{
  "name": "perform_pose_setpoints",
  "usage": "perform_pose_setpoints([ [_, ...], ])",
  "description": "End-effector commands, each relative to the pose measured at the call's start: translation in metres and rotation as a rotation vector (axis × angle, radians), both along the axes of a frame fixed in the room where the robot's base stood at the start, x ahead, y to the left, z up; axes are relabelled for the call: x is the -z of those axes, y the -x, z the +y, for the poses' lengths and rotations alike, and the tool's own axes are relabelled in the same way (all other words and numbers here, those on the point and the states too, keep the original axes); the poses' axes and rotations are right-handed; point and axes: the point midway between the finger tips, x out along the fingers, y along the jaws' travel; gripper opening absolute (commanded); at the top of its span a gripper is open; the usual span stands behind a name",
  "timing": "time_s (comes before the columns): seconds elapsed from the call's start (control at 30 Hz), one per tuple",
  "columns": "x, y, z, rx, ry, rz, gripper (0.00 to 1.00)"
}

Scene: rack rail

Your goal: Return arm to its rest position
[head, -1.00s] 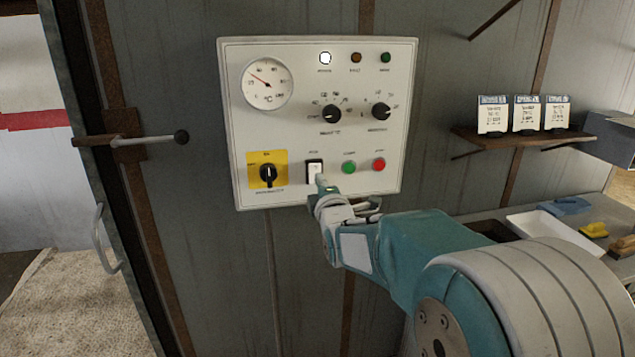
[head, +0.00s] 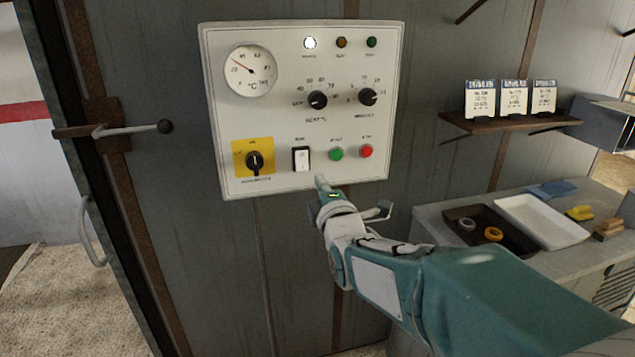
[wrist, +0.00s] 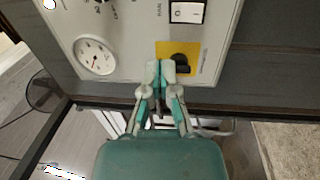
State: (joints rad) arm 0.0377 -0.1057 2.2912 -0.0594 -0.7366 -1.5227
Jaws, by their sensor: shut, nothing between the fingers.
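My gripper (head: 322,183) is shut and empty, just below the lower edge of the white control panel (head: 215,110) in the head view. In the wrist view my gripper (wrist: 160,70) shows with its fingertips together, overlapping the panel's lower edge near the yellow plate. The panel carries a dial gauge (head: 250,70), two black knobs, a black rotary switch (head: 254,162) on a yellow plate, a white rocker switch (head: 301,159), a green button (head: 336,154) and a red button (head: 367,151). A white lamp (head: 310,43) at the top looks lit.
A counter at right holds a dark tray (head: 462,213) with two rings, a white tray (head: 535,222) and small blocks. A shelf (head: 510,123) with several cards is above. A door with a lever handle (head: 135,130) stands at left.

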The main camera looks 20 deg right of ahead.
Motion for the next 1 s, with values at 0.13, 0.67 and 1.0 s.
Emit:
perform_pose_setpoints([
  [0.13,0.0,0.0,0.001,0.0,-0.003,0.003,0.0],
  [0.67,0.055,0.106,0.004,0.157,-0.776,0.553,0.0],
  [1.0,0.102,0.229,0.009,0.568,-1.313,0.864,0.0],
])
